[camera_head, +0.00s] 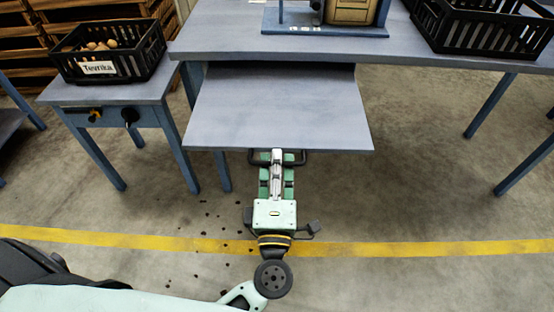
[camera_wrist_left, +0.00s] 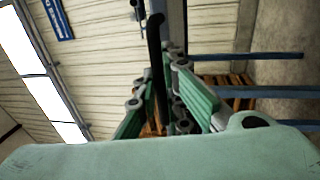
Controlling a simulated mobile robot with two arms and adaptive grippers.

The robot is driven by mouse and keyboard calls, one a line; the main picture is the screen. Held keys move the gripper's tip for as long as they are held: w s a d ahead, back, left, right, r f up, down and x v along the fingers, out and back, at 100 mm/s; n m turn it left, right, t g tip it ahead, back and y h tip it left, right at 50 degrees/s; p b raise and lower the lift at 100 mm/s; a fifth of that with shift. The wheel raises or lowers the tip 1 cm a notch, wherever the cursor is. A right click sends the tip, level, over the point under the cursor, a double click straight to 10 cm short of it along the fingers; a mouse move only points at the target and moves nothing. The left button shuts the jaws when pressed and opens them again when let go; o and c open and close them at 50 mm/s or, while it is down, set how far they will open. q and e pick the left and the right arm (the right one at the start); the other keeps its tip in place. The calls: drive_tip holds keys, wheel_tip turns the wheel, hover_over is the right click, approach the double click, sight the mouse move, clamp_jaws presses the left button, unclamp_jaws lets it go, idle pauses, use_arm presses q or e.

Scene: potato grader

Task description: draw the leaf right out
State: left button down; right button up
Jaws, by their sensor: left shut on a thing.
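The leaf (camera_head: 270,110) is a flat grey-blue board that sticks out from under the grey-blue table top (camera_head: 230,30). A dark bar handle (camera_head: 297,158) runs along below its front edge. My left gripper (camera_head: 277,158) is at the middle of that front edge, shut on the handle. In the left wrist view the green fingers (camera_wrist_left: 172,95) close around the dark handle bar (camera_wrist_left: 156,70). How far the leaf reaches back under the table top is hidden. My right gripper is not in view.
A small side table (camera_head: 110,92) on the left bears a black crate (camera_head: 140,65) of potatoes labelled "Tevrika". Another black crate (camera_head: 480,35) stands on the table at the right. Dark crumbs dot the floor near the yellow line (camera_head: 400,248). Floor on the right is clear.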

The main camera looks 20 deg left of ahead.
use_arm(q)
drive_tip(key=c, duration=2.3)
unclamp_jaws()
drive_tip(key=shift+s+d+f, duration=0.1)
drive_tip(key=shift+s+f, duration=0.1)
drive_tip(key=shift+f, duration=0.05)
drive_tip(key=o, duration=0.5)
drive_tip(key=shift+s+r, duration=0.1)
drive_tip(key=shift+r, duration=0.05)
drive_tip(key=shift+c, duration=0.2)
drive_tip(key=v, duration=1.2)
